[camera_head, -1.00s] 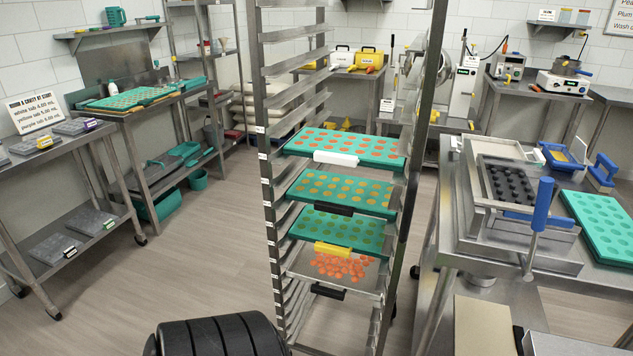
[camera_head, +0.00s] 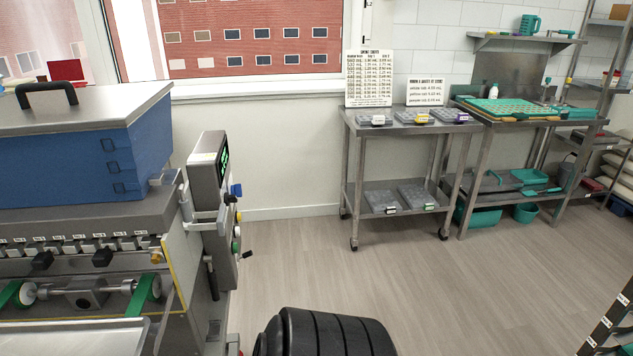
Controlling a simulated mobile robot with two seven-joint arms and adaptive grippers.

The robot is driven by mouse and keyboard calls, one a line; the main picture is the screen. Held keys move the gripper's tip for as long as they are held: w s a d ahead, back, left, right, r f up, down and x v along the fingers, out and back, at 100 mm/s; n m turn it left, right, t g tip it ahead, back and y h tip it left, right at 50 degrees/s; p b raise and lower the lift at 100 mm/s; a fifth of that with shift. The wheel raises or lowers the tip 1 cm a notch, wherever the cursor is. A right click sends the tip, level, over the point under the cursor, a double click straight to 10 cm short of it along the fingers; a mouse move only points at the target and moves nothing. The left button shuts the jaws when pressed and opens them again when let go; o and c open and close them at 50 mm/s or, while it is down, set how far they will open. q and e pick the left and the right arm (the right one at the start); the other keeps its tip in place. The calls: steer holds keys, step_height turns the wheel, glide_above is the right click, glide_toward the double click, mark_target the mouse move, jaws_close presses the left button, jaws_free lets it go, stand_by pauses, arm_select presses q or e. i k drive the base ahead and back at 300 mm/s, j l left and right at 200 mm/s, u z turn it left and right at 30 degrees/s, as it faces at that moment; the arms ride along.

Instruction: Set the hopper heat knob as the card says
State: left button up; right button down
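The depositor's blue hopper (camera_head: 90,160) with a steel lid stands at the left. A control panel (camera_head: 208,190) with a green-lit display is mounted at the machine's right end and is seen nearly edge-on. A blue knob (camera_head: 236,190), a yellow knob (camera_head: 239,216) and a green knob (camera_head: 236,246) stick out from it. Their pointers and labels cannot be read, and I cannot tell which is the heat knob. A chart card (camera_head: 369,78) and a smaller card (camera_head: 425,91) stand on the cart at the wall; their small text is hard to read. Neither gripper is in view.
The steel cart (camera_head: 403,183) holds several grey lidded moulds. A steel table (camera_head: 510,121) with teal trays stands to its right. A dark rack edge (camera_head: 612,330) is at the lower right. The wooden floor between the machine and the cart is clear.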

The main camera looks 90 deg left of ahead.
mark_target(228, 199)
steer(key=u, duration=2)
steer(key=k+u, duration=0.15)
steer(key=u, duration=0.25)
steer(key=k+j+u, duration=0.1)
steer(key=u, duration=0.3)
steer(key=k+j+u, duration=0.15)
steer(key=u, duration=0.25)
steer(key=k+j+u, duration=0.1)
steer(key=u, duration=0.3)
steer(key=k+j, duration=0.15)
steer(key=j, duration=0.15)
steer(key=i+l, duration=0.15)
steer(key=l, duration=0.2)
steer(key=i+l, duration=0.15)
steer(key=l, duration=0.25)
steer(key=i+l, duration=0.15)
steer(key=l, duration=0.2)
steer(key=i+l, duration=0.15)
steer(key=l, duration=0.2)
steer(key=i+l, duration=0.15)
steer(key=l, duration=0.2)
